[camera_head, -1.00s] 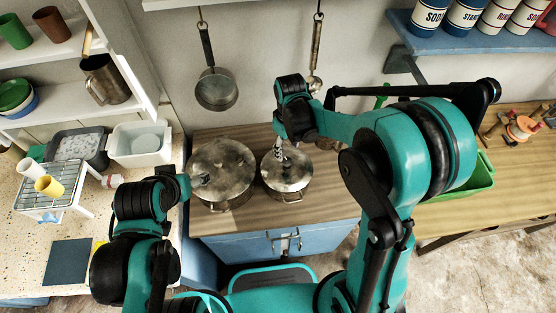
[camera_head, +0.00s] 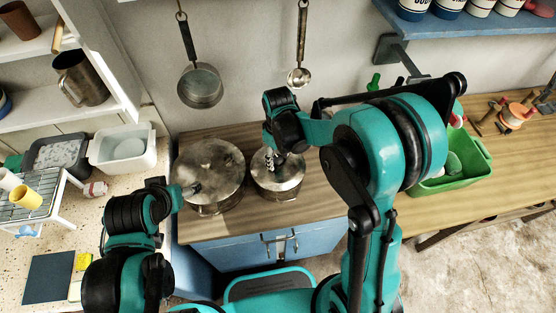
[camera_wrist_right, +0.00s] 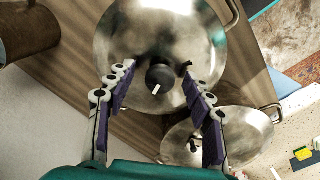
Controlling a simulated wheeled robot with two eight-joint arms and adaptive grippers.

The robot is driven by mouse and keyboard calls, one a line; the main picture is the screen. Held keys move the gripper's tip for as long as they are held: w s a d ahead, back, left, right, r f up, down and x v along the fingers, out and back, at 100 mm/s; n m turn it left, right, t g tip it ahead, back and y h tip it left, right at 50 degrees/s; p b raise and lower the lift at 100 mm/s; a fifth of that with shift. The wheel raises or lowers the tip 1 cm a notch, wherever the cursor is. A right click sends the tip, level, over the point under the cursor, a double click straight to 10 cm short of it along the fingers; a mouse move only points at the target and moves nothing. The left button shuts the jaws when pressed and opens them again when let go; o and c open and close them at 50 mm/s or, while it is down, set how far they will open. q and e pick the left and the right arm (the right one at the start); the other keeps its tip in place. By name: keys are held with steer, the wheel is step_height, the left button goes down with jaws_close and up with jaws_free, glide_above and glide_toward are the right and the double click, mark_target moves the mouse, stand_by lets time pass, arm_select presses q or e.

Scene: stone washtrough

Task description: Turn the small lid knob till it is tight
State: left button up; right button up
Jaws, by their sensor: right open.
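The smaller metal pot's lid (camera_head: 288,181) is on the counter in the head view, under my right gripper (camera_head: 270,160). In the right wrist view this lid (camera_wrist_right: 205,35) lies below the gripper, with its small black knob (camera_wrist_right: 160,77) bearing a white mark. My right gripper (camera_wrist_right: 158,70) is open, a finger on each side of the knob; whether the pads touch it is unclear. My left gripper (camera_head: 190,188) is by the near left edge of the larger pot's lid (camera_head: 215,160); its jaws are too small to read.
The larger pot stands just left of the smaller one. A green bin (camera_head: 455,180) is on the counter to the right. A pan (camera_head: 200,86) and a ladle (camera_head: 299,77) hang on the wall behind. A white basin (camera_head: 124,147) stands at the left.

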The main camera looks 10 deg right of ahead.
steer(key=n, duration=0.3)
steer(key=shift+n+b, duration=0.4)
steer(key=n, duration=0.4)
